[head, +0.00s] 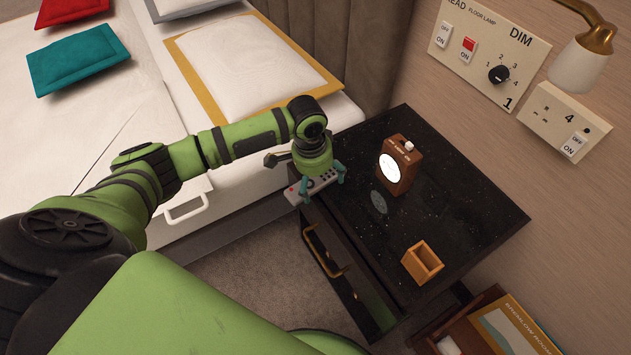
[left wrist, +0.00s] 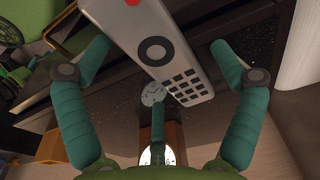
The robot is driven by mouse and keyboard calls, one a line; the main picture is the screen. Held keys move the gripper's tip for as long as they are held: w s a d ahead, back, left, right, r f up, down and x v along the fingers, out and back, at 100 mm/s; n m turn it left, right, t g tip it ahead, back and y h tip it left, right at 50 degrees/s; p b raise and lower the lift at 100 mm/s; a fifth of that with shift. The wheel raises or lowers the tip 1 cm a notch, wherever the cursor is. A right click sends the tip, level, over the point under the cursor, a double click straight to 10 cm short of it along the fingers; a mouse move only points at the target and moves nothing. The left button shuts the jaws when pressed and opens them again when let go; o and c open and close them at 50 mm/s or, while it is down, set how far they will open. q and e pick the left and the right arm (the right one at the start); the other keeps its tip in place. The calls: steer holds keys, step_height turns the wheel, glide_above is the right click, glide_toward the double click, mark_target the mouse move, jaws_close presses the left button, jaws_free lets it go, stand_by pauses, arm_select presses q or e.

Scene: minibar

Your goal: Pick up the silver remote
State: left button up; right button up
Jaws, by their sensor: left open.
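The silver remote (head: 295,193) has a red button and dark keys. It is at the left corner of the black nightstand top, partly hidden under my left gripper (head: 321,180). In the left wrist view the remote (left wrist: 172,50) lies slantwise between the spread teal fingers of my left gripper (left wrist: 157,55). Gaps show between the remote and the fingers on both sides, so the gripper is open around it. Whether the remote rests fully on the top is hard to tell. My right gripper is not in view.
A wooden clock (head: 399,164) and a small wooden box (head: 422,263) stand on the nightstand (head: 460,215). The bed (head: 130,120) is to the left. A wall lamp (head: 580,62) hangs at upper right. A book (head: 512,332) lies low at right.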

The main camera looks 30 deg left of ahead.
arm_select(q)
steer(key=shift+f, duration=0.15)
steer(key=c, duration=1.3)
